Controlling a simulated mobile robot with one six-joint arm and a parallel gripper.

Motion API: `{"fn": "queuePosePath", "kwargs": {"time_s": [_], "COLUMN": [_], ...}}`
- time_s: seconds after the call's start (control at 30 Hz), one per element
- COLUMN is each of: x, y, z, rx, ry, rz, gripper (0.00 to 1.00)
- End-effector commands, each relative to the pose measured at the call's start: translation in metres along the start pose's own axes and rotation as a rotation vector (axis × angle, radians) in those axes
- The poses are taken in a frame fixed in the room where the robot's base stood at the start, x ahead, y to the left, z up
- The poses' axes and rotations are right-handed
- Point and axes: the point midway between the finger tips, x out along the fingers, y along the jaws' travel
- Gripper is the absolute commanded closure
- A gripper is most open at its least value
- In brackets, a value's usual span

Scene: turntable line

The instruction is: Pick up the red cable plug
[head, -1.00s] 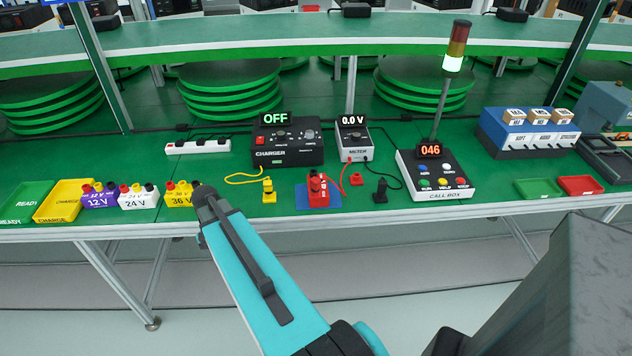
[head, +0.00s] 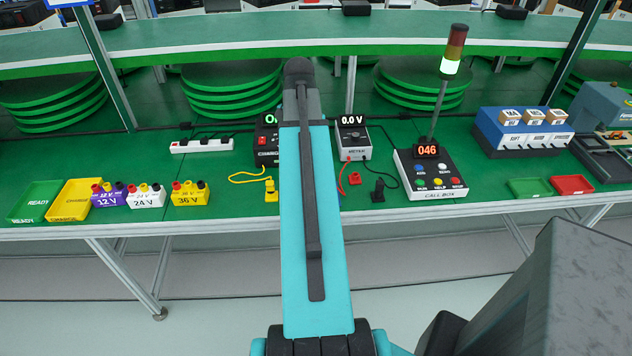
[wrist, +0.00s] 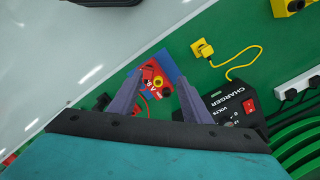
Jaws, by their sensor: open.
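The red cable plug (head: 355,178) lies on the green bench in the head view, in front of the meter (head: 352,140), with a red cable running up to it. In the wrist view a bit of red cable shows by my left finger; the plug itself I cannot make out clearly. My gripper (wrist: 160,77) is open and empty. Its fingers point down over the bench, with a red block (wrist: 156,77) on a blue mat (wrist: 168,62) between and beyond the tips. In the head view my arm hides the gripper and this block.
The charger (wrist: 235,105) lies close by my right finger. A yellow plug (head: 271,192) and black plug (head: 378,192) lie on the bench. The call box (head: 430,172) stands right, several labelled packs including a yellow one (head: 190,194) left.

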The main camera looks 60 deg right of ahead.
Motion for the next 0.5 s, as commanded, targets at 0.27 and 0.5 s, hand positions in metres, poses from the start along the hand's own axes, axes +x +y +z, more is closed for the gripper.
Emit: {"fn": "queuePosePath", "kwargs": {"time_s": [0.27, 0.5], "x": [-0.023, -0.022], "y": [0.030, 0.029], "z": [-0.029, -0.028], "rx": [0.071, 0.069], "ry": [0.017, 0.017], "rz": [-0.017, -0.017], "gripper": [0.56, 0.56]}}
